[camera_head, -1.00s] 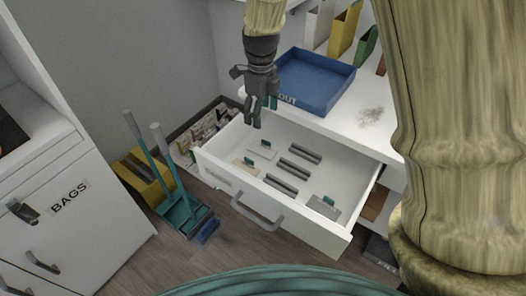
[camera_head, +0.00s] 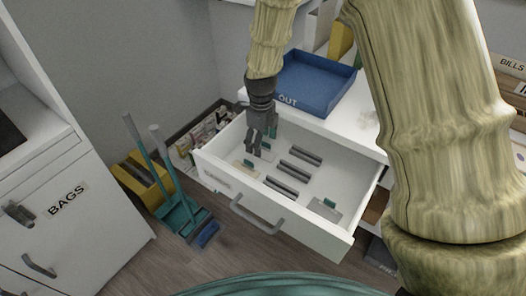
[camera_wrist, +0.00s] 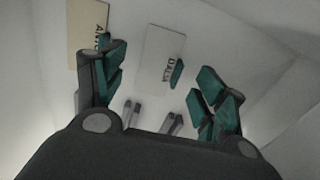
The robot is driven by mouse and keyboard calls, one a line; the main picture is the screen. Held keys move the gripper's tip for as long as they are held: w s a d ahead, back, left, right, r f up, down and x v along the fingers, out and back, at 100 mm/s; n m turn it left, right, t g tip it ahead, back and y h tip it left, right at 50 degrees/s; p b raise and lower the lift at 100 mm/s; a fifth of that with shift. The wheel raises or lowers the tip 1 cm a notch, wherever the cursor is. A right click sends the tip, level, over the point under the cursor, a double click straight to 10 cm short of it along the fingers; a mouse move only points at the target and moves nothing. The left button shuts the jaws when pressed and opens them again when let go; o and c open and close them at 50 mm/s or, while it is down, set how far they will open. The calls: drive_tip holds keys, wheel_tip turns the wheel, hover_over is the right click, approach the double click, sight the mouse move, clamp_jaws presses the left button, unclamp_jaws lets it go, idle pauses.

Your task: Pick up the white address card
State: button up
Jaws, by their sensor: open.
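A white card (camera_wrist: 152,62) with dark lettering and a green tab lies flat in the open white drawer (camera_head: 310,232). In the head view the white card (camera_head: 268,155) is partly hidden by my gripper (camera_head: 255,150). My gripper is open and empty, pointing down into the drawer. In the wrist view its teal-padded fingers (camera_wrist: 162,85) are spread apart, with the card beyond and between them; I cannot tell the remaining height. A cream card (camera_wrist: 88,35) lies left of the white one, partly behind the left finger.
A blue tray (camera_head: 315,85) sits on the desk above. The drawer walls surround my gripper closely at the back left. A dustpan and broom (camera_head: 180,215) stand left.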

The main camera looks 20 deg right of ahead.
sight(263, 150)
wheel_tip(263, 150, down, 3)
drive_tip(key=shift+r, duration=0.2)
clamp_jaws()
idle(0.3)
